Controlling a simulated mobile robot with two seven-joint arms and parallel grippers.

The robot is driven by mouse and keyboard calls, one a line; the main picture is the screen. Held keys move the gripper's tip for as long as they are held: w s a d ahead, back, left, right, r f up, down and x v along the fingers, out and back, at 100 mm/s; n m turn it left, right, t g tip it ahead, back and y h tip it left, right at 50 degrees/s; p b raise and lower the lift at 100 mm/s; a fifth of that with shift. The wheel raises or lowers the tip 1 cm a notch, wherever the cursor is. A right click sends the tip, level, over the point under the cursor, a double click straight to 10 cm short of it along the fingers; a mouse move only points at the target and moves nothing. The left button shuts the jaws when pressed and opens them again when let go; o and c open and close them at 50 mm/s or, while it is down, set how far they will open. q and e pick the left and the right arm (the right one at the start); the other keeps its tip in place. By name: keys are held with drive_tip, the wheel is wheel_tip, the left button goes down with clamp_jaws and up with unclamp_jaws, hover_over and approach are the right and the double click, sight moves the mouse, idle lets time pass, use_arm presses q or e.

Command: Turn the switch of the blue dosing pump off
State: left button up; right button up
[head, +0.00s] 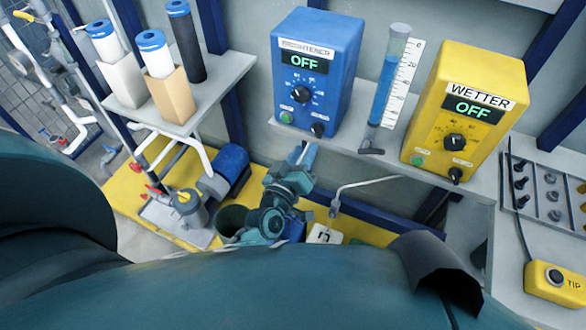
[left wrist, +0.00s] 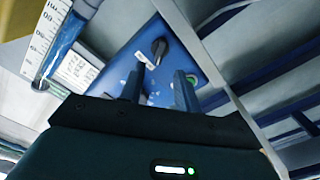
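The blue dosing pump (head: 330,60), labelled BRIGHTENER, stands on the grey shelf; its display (head: 303,64) reads OFF. Its front has a dial (head: 303,92), a green lamp (head: 287,117) at lower left and a small black switch (head: 318,130) at lower right. My left gripper (head: 303,153) is just below the shelf edge, under the pump's front. In the left wrist view my left gripper (left wrist: 159,87) has its fingers apart with nothing between them. The pump's blue face (left wrist: 142,42) and black switch (left wrist: 160,47) show beyond the fingertips, apart from them. My right gripper is not in view.
A graduated cylinder (head: 387,78) with blue liquid stands right of the pump. A yellow WETTER pump (head: 465,120), also reading OFF, is farther right. The shelf edge (head: 350,148) lies close above my left gripper. Filter cartridges (head: 157,55) stand at left.

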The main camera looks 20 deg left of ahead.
use_arm(q)
drive_tip(key=s, duration=0.6)
drive_tip(key=shift+s, duration=0.25)
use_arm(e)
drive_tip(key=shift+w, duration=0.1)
use_arm(q)
drive_tip(key=shift+a, duration=0.1)
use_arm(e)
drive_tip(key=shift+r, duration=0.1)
use_arm(q)
drive_tip(key=s+d+f+m+g+h+p, duration=0.1)
drive_tip(key=s+f+m+g, duration=0.1)
drive_tip(key=s+m, duration=0.3)
drive_tip(key=s+d+f+m+g+h, duration=0.1)
drive_tip(key=s+f+m+g, duration=0.1)
drive_tip(key=s+m+g, duration=0.2)
drive_tip(key=s+g, duration=0.1)
drive_tip(key=s, duration=0.2)
drive_tip(key=shift+s+d+f+m+h+p, duration=0.3)
drive_tip(key=shift+m+h+p, duration=0.05)
drive_tip(key=shift+m+h, duration=0.05)
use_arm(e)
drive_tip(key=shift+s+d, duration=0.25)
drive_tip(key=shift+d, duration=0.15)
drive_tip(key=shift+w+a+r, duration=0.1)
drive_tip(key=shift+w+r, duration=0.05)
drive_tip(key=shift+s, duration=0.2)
